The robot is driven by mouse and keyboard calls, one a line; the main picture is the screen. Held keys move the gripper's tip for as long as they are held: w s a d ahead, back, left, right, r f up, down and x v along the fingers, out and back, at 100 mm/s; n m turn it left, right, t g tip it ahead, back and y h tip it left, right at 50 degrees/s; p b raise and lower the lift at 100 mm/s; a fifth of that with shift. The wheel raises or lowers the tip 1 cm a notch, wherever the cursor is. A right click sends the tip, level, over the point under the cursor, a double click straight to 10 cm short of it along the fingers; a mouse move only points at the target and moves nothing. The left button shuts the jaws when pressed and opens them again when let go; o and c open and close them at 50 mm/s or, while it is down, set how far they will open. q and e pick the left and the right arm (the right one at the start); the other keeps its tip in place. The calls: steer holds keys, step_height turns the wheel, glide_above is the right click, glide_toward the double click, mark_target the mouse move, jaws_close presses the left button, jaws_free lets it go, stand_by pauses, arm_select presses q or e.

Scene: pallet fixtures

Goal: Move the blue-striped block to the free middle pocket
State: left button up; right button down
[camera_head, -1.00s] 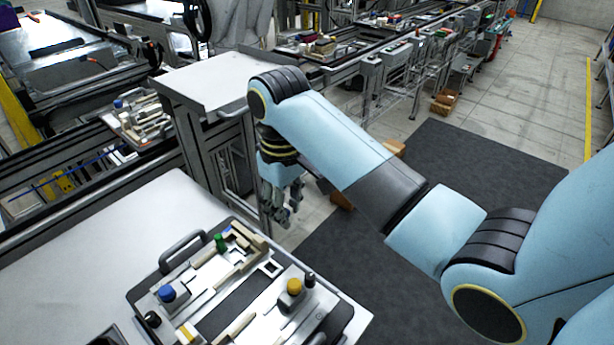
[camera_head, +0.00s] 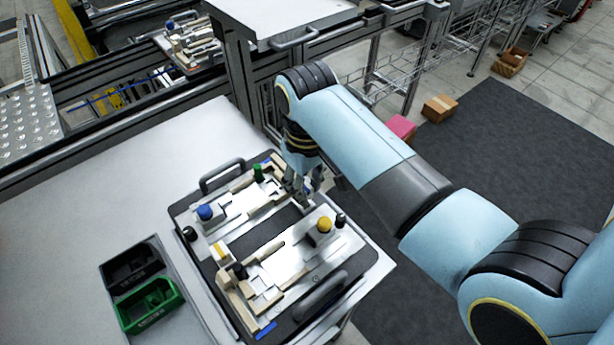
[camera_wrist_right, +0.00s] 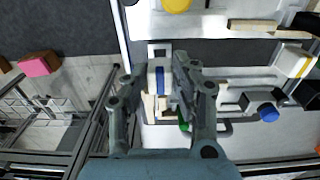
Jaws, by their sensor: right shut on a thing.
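My right gripper (camera_head: 298,192) is over the far right edge of the pallet fixture (camera_head: 315,275). In the right wrist view my right gripper (camera_wrist_right: 155,85) is shut on a pale block with a blue stripe (camera_wrist_right: 159,76). In the head view the fingers hide this block. A pale block with a yellow stripe (camera_head: 220,251) sits at the fixture's left side; it also shows in the wrist view (camera_wrist_right: 293,62). The pocket under the gripper is mostly hidden, and I cannot tell whether the block touches the fixture. My left gripper is not in view.
A blue knob (camera_head: 205,212), a green knob (camera_head: 258,172) and a yellow knob (camera_head: 324,225) stand up from the fixture, with black knobs near. A black bin (camera_head: 131,267) and a green bin (camera_head: 150,304) are at left. The white table (camera_head: 120,190) is clear further back.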

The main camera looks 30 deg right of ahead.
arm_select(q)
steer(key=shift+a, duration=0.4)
arm_select(e)
steer(key=shift+f, duration=0.15)
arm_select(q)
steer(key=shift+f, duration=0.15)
arm_select(e)
steer(key=shift+f, duration=0.35)
arm_select(q)
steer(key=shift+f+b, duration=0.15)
steer(key=shift+b, duration=0.2)
arm_select(e)
steer(key=shift+f, duration=0.5)
steer(key=shift+f, duration=0.1)
steer(key=c, duration=1)
jaws_free()
step_height(320, 180, up, 12)
steer(key=shift+s, duration=0.15)
